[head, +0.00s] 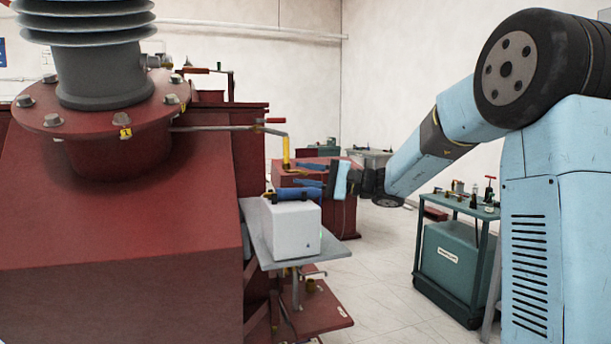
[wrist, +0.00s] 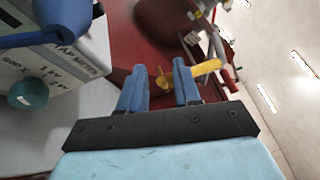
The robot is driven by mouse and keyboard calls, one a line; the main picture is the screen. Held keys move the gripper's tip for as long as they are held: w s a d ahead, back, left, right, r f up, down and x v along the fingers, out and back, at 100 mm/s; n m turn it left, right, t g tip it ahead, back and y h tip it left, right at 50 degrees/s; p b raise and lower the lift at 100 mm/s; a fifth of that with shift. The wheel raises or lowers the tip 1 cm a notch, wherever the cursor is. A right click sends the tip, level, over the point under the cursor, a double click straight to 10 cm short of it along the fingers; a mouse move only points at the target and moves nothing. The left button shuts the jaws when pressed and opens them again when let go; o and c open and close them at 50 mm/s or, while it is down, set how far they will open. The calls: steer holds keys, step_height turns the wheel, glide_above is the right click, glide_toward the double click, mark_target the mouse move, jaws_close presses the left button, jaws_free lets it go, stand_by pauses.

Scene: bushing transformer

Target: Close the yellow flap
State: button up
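A yellow upright piece (head: 286,152) hangs at the end of a thin grey pipe beside the red transformer, just above my gripper (head: 287,187). In the wrist view a yellow bar (wrist: 206,68) lies just right of the right finger. A smaller yellow part (wrist: 163,82) shows between the two fingers. I cannot tell for sure which of these is the flap. My gripper (wrist: 158,78) is open, its two blue fingers apart with a gap between them. No contact with a yellow part is clear.
A white box (head: 292,230) with a blue cylinder (head: 285,194) on top stands on a grey shelf (head: 262,238) near my gripper. The big red transformer (head: 120,230) fills the left. A teal cart (head: 455,260) stands right; open floor lies between.

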steer(key=shift+a, duration=0.1)
jaws_close()
stand_by(0.3)
steer(key=shift+w+f+g, duration=0.1)
steer(key=shift+w+g, duration=0.05)
steer(key=shift+g, duration=0.25)
steer(key=w+n+g+h, duration=0.3)
steer(key=n+g+h, duration=0.1)
steer(key=n+g, duration=0.3)
steer(key=w+n+g+h, duration=0.3)
steer(key=n+g, duration=0.3)
steer(key=g, duration=0.6)
steer(key=shift+w+a+n+g+h, duration=0.2)
steer(key=shift+w+n+g+h, duration=0.15)
steer(key=shift+h, duration=0.55)
steer(key=shift+w+a+n+g+h, duration=0.15)
steer(key=shift+n+g+h, duration=0.2)
steer(key=shift+h, duration=0.25)
